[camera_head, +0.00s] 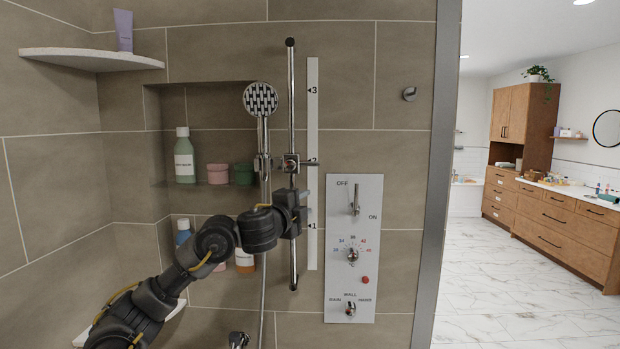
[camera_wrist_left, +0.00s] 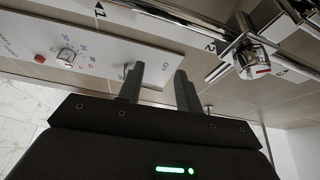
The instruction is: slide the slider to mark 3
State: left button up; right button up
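The slider (camera_head: 291,163) is a chrome block on the vertical rail (camera_head: 291,90), level with the middle of the scale strip (camera_head: 313,130), between marks 3 and 1. It carries the hand shower (camera_head: 261,100) on its left. In the left wrist view the slider (camera_wrist_left: 247,58) is beside the printed 2. My left gripper (camera_head: 305,204) is below the slider, near the rail and just above mark 1. In the left wrist view its two fingers (camera_wrist_left: 158,90) stand apart with nothing between them, clear of the slider. My right gripper is not in view.
A control panel (camera_head: 354,290) with a lever and knobs is on the wall right of the strip. A niche (camera_head: 209,110) with bottles and jars is left of the rail. The shower hose (camera_head: 263,290) hangs beside the rail. A corner shelf (camera_head: 90,58) is at upper left.

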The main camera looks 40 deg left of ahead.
pick_arm(q)
jog(key=m+t, duration=0.1)
jog(key=t, duration=0.1)
send_near(309, 165)
jog(key=shift+g+y, duration=0.3)
jog(key=x, duration=0.3)
jog(key=p+x, duration=0.1)
jog(key=x, duration=0.3)
jog(key=p+x, duration=0.1)
jog(key=x, duration=0.2)
jog(key=shift+w+d+r, duration=0.1)
jog(key=shift+w+r, duration=0.25)
jog(key=c, duration=0.7)
grip_shut()
